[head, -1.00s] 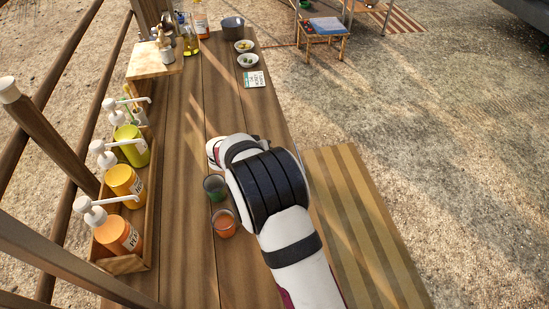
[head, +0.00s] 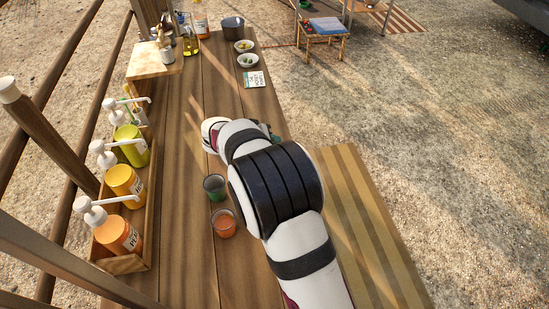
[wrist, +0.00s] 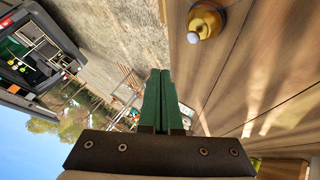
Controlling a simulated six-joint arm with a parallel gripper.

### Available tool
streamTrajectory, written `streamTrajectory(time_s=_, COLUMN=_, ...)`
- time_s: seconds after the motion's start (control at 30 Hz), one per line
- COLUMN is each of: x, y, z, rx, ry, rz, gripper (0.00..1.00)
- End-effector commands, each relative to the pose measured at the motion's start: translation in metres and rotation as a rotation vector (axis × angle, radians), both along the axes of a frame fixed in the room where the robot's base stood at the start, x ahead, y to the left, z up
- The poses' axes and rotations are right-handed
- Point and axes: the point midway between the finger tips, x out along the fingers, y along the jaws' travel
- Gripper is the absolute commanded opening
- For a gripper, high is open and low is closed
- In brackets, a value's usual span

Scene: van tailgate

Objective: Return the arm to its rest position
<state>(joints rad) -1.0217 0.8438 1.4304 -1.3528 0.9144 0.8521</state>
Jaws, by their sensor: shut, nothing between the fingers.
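My arm (head: 272,190) reaches from the lower right over the right edge of the wooden table (head: 180,200). In the wrist view my gripper (wrist: 160,74) has its two green fingers together, with nothing between them. In the head view the gripper is mostly hidden behind my own arm; only a bit of dark green shows past it. The arm appears raised above the table, clear of the cups.
A green cup (head: 214,187) and an orange cup (head: 224,223) stand just left of my arm. A wooden crate (head: 124,263) holds pump bottles at the left. Small bowls (head: 247,60), a card (head: 254,79) and a pot (head: 233,27) stand at the far end.

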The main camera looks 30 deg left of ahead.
Motion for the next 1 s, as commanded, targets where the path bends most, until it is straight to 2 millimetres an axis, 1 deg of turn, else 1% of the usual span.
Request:
streamTrajectory(time_s=0.57, x=0.0, y=0.0, z=0.0, rx=0.001, ry=0.0, rz=-0.001, gripper=0.0)
streamTrajectory(time_s=0.63, x=0.003, y=-0.011, z=0.005, rx=0.001, ry=0.008, rz=-0.025, gripper=0.0)
streamTrajectory(time_s=0.67, x=0.007, y=-0.022, z=0.011, rx=0.002, ry=0.016, rz=-0.052, gripper=0.0)
streamTrajectory(time_s=0.73, x=0.015, y=-0.067, z=0.03, rx=0.008, ry=0.055, rz=-0.154, gripper=0.0)
streamTrajectory(time_s=0.77, x=0.016, y=-0.095, z=0.04, rx=0.011, ry=0.081, rz=-0.214, gripper=0.0)
streamTrajectory(time_s=0.8, x=0.014, y=-0.135, z=0.055, rx=0.019, ry=0.123, rz=-0.302, gripper=0.0)
streamTrajectory(time_s=0.83, x=0.008, y=-0.167, z=0.065, rx=0.028, ry=0.16, rz=-0.371, gripper=0.0)
streamTrajectory(time_s=0.87, x=0.0, y=-0.197, z=0.073, rx=0.04, ry=0.199, rz=-0.439, gripper=0.0)
streamTrajectory(time_s=0.9, x=-0.016, y=-0.237, z=0.084, rx=0.061, ry=0.254, rz=-0.53, gripper=0.0)
streamTrajectory(time_s=0.93, x=-0.032, y=-0.264, z=0.091, rx=0.082, ry=0.297, rz=-0.596, gripper=0.0)
streamTrajectory(time_s=0.97, x=-0.051, y=-0.29, z=0.097, rx=0.107, ry=0.345, rz=-0.662, gripper=0.0)
streamTrajectory(time_s=1.0, x=-0.08, y=-0.321, z=0.103, rx=0.152, ry=0.409, rz=-0.748, gripper=0.0)
